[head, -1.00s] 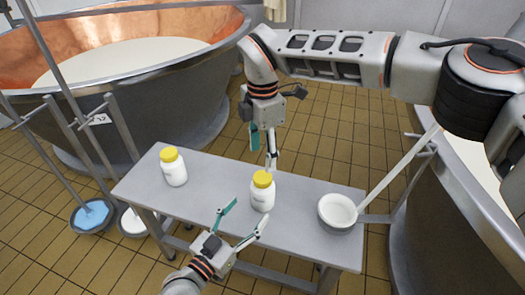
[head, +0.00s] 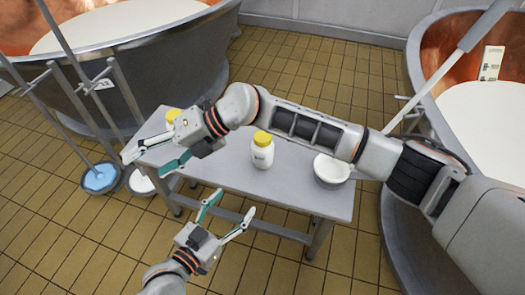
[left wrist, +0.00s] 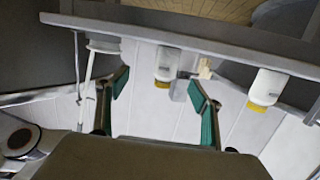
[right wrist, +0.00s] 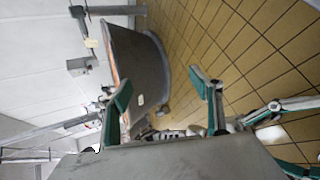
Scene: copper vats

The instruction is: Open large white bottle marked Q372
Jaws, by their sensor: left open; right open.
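A white bottle with a yellow lid (head: 262,152) stands upright mid-table; its label is too small to read. A second yellow-lidded bottle (head: 173,114) stands at the table's left end, mostly hidden behind my right gripper. Both show upside down in the left wrist view, the middle bottle (left wrist: 167,66) and the left-end bottle (left wrist: 267,88). I cannot tell which is marked Q372. My right gripper (head: 151,160) is open and empty, in front of the left-end bottle in the picture. My left gripper (head: 233,203) is open and empty, off the table's front edge, apart from the middle bottle.
The grey table (head: 290,197) also holds a white-filled bowl (head: 331,170) at its right. Copper vats stand back left (head: 160,45) and right (head: 490,115). Buckets with blue (head: 100,178) and white contents stand on the floor left of the table. Tiled floor in front is free.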

